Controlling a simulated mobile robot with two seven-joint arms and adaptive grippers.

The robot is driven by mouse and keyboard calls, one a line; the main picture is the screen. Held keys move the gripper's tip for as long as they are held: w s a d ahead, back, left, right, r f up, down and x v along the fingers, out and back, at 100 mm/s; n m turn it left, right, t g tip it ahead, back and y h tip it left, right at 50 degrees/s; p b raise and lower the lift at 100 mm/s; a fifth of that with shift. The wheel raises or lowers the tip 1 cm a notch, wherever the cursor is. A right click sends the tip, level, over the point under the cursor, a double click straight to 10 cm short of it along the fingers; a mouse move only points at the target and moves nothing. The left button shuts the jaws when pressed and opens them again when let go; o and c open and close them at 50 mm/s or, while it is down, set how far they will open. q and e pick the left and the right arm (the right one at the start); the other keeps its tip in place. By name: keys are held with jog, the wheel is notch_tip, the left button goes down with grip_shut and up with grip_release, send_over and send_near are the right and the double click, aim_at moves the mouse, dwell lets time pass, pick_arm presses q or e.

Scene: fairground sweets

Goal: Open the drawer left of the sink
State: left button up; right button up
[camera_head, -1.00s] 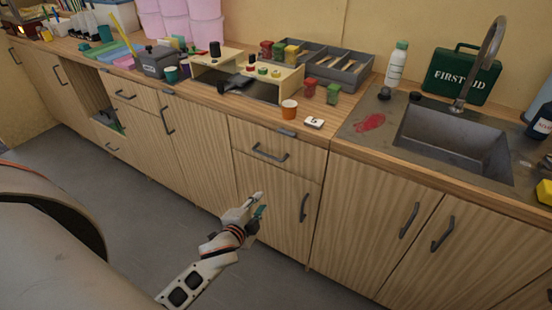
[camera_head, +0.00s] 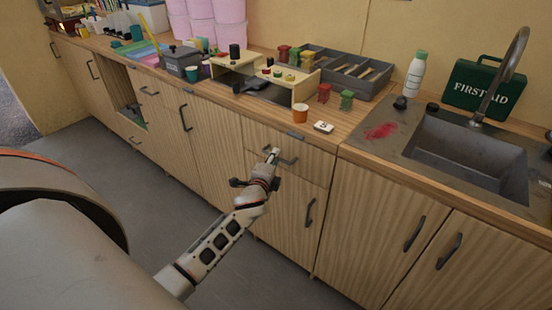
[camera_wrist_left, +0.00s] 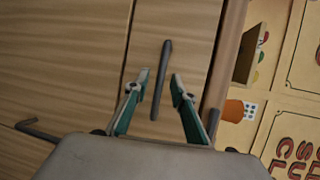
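The drawer (camera_head: 312,168) left of the sink (camera_head: 470,152) has a pale wood front and looks closed. Its dark bar handle (camera_head: 288,160) is partly covered by my left gripper (camera_head: 273,156) in the head view. In the left wrist view, the drawer handle (camera_wrist_left: 162,75) shows between the two green-and-grey fingertips of my left gripper (camera_wrist_left: 160,76). The fingers are spread apart on either side of the bar and do not appear to clamp it. I cannot tell whether they touch it. My right gripper is in neither view.
A cupboard door with its own handle (camera_head: 310,212) is below the drawer. A red stain (camera_head: 381,131) is beside the sink. Grey floor is clear in front.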

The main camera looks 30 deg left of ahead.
pick_arm(q)
jog(key=shift+x, duration=0.85)
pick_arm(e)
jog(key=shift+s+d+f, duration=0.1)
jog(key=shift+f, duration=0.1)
pick_arm(q)
grip_shut()
jog(key=shift+s, duration=0.15)
